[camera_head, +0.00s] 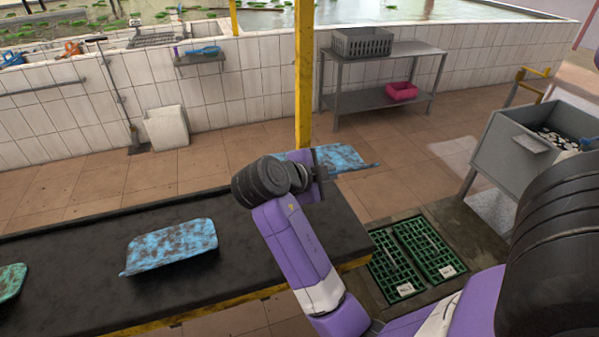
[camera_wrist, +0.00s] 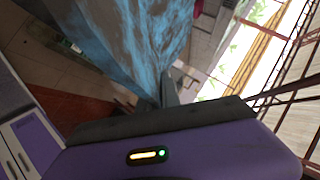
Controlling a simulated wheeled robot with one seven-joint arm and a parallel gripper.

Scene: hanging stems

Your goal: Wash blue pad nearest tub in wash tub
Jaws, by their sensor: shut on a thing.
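My gripper (camera_head: 320,172) is shut on the edge of a blue pad (camera_head: 342,157) with dark brown dirt patches. It holds this pad in the air past the right end of the black belt. In the wrist view the same pad (camera_wrist: 130,40) rises from the fingers (camera_wrist: 168,90) and fills the upper middle. A second dirty blue pad (camera_head: 172,246) lies on the belt, apart from my gripper. A grey metal tub (camera_head: 510,158) stands at the right, partly hidden by my arm. Its contents look dark with pale bits.
The black belt (camera_head: 80,275) has a yellow edge and bears a green pad (camera_head: 12,280) at far left. Green crates (camera_head: 418,250) sit on the floor between belt and tub. A yellow post (camera_head: 304,75) stands behind my gripper. A metal table (camera_head: 380,100) stands at the wall.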

